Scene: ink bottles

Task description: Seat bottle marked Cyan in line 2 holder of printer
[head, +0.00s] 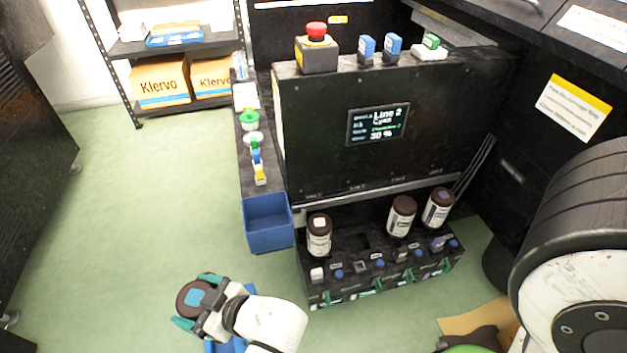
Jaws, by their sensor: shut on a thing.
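My gripper (197,300) is at the lower left of the head view, shut around a bottle (194,298) with a dark cap and a blue square on top. The bottle's body and label are hidden below the cap and my fingers. The printer (310,130) stands right of centre, and its screen (378,122) reads "Line 2" and "Cyan". Its holder row (375,285) sits low in front. A bottle (319,236) stands at its left end and two more bottles (402,216) (437,208) at the right. An empty gap (360,240) shows between them. My gripper is left of the row, apart from it.
A blue bin (268,222) stands left of the holder row, between it and the open floor. A narrow ledge (245,165) with small items runs behind it. Something blue (220,345) lies below my gripper, partly hidden. The green floor (140,220) at left is clear.

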